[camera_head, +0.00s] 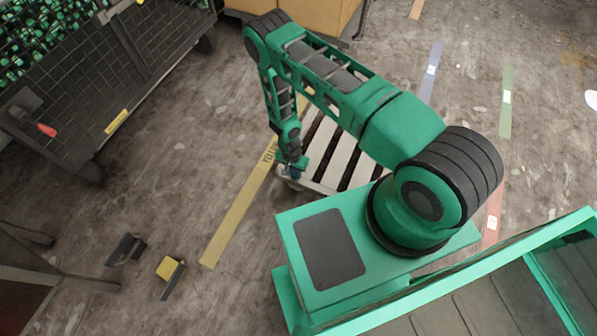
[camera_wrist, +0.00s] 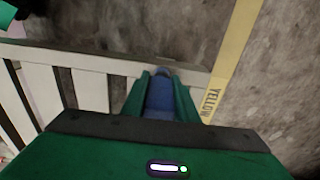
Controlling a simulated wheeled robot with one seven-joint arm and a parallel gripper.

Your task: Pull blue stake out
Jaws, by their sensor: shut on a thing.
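The blue stake (camera_wrist: 159,97) shows in the wrist view between the two green fingers of my gripper (camera_wrist: 162,90), which is shut on it. The stake is at the corner of a white slatted pallet (camera_wrist: 92,60). My gripper and palm hide much of the stake, so I cannot tell how deep it sits. In the head view my gripper (camera_head: 293,169) points down at the near left corner of the pallet (camera_head: 318,148), with a small bit of the blue stake (camera_head: 294,174) showing beneath it.
A yellow floor strip (camera_head: 236,215) marked YELLOW runs beside the pallet. Blue (camera_head: 431,70), green (camera_head: 506,100) and red (camera_head: 493,215) strips lie to the right. A dark mesh cart (camera_head: 80,90) stands upper left. Small dark and yellow objects (camera_head: 169,268) lie on the floor lower left.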

